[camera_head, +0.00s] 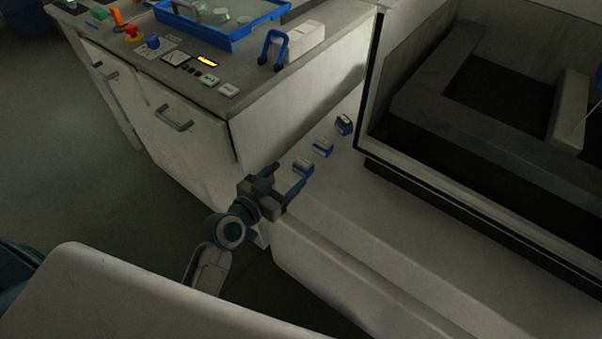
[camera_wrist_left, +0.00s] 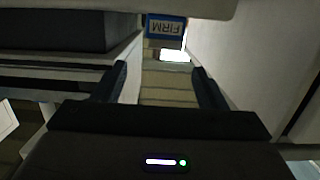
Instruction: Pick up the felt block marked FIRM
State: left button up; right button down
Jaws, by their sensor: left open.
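Three small blocks with blue sides and pale labelled tops stand in a row on the machine's pale ledge in the head view: a near one (camera_head: 303,166), a middle one (camera_head: 323,148) and a far one (camera_head: 345,124). Their labels are too small to read there. In the left wrist view a blue block with a pale label reading FIRM (camera_wrist_left: 165,28) shows at the top, beyond the fingertips and between their lines. My left gripper (camera_head: 291,177) is open and empty, close to the near block. Its two dark fingers also show in the wrist view (camera_wrist_left: 160,70). My right gripper is not in view.
A pale cabinet (camera_head: 175,130) with handles stands left of the ledge, bearing a blue tray (camera_head: 240,36), a blue-handled item (camera_head: 273,48) and small coloured parts. The machine's dark-framed opening (camera_head: 470,100) rises right of the blocks. The ledge (camera_head: 400,230) in front is clear.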

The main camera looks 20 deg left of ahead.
aim_at(304, 160)
pick_arm(q)
jog(key=x, duration=0.3)
jog(key=shift+w+d, duration=0.1)
jog(key=shift+w, duration=0.05)
jog(key=shift+a+f+p+x, duration=0.15)
jog(key=shift+p+x, duration=0.1)
jog(key=shift+x, duration=0.6)
jog(key=shift+f+p+x, duration=0.15)
jog(key=shift+p+x, duration=0.15)
jog(key=shift+x, duration=0.6)
jog(key=shift+a+f+p+x, duration=0.1)
jog(key=shift+p+x, duration=0.15)
jog(key=shift+x, duration=0.6)
jog(key=c, duration=0.9)
jog(key=shift+c, duration=0.3)
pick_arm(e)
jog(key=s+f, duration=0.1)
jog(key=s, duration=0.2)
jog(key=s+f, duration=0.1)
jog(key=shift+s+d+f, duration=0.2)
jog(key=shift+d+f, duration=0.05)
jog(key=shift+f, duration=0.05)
pick_arm(q)
jog(key=shift+r, duration=0.15)
